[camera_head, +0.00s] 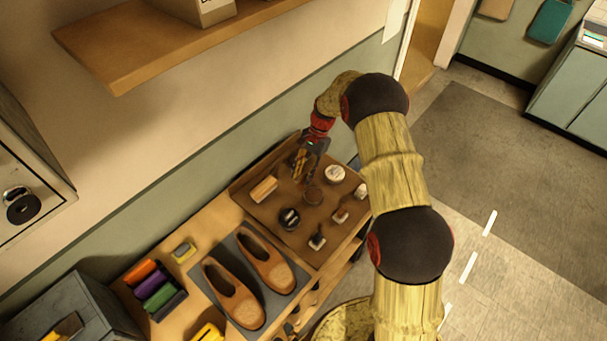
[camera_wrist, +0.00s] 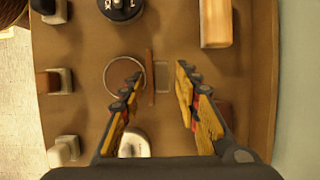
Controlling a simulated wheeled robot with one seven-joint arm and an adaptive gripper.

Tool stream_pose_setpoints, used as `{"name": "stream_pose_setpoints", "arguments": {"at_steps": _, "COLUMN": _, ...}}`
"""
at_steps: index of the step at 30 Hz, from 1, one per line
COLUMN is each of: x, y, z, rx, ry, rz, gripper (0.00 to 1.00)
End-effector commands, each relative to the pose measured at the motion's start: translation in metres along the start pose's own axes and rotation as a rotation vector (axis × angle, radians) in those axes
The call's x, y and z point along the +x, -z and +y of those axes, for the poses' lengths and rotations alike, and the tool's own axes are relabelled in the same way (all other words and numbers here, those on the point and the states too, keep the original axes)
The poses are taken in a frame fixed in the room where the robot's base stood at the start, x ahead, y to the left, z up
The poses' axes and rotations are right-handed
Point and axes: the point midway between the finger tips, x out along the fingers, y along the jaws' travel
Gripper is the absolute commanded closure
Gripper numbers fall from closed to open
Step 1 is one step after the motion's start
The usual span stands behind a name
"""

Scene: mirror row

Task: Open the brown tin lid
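The brown tin (camera_head: 313,196) sits on the brown tray, below my gripper. In the wrist view the tin (camera_wrist: 124,76) shows as a pale round rim with a brown inside. Beside it, a thin brown strip (camera_wrist: 150,80) looks like the lid seen edge-on; I cannot tell its exact tilt. A small greyish tab lies just right of the strip. My gripper (camera_wrist: 160,76) is open, with the strip between its two fingers and a gap visible on the right side. In the head view my gripper (camera_head: 305,172) is small and dark over the tray.
Near the tin stand a black tin (camera_head: 289,218), a white tin (camera_head: 335,173), a wooden block (camera_head: 263,189) and several small brushes, including one (camera_head: 317,241) at the front. Brown shoes (camera_head: 233,293) lie left of the tray (camera_head: 250,207). A shelf (camera_head: 150,45) hangs above.

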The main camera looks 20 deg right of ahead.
Motion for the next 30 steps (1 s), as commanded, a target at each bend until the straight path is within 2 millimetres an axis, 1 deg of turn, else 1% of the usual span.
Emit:
{"name": "stream_pose_setpoints", "arguments": {"at_steps": 9, "x": 0.000, "y": 0.000, "z": 0.001, "rx": 0.001, "ry": -0.001, "rz": -0.001, "gripper": 0.64}}
{"name": "stream_pose_setpoints", "arguments": {"at_steps": 13, "x": -0.009, "y": 0.001, "z": 0.000, "rx": 0.001, "ry": 0.001, "rz": 0.000, "gripper": 0.64}}
{"name": "stream_pose_setpoints", "arguments": {"at_steps": 17, "x": -0.031, "y": 0.001, "z": 0.000, "rx": 0.001, "ry": 0.002, "rz": 0.002, "gripper": 0.64}}
{"name": "stream_pose_setpoints", "arguments": {"at_steps": 24, "x": -0.079, "y": 0.001, "z": 0.000, "rx": 0.001, "ry": 0.002, "rz": 0.001, "gripper": 0.64}}
{"name": "stream_pose_setpoints", "arguments": {"at_steps": 27, "x": -0.096, "y": 0.001, "z": 0.000, "rx": 0.001, "ry": 0.001, "rz": 0.001, "gripper": 0.64}}
{"name": "stream_pose_setpoints", "arguments": {"at_steps": 30, "x": -0.108, "y": 0.001, "z": 0.000, "rx": 0.000, "ry": 0.000, "rz": 0.000, "gripper": 0.64}}
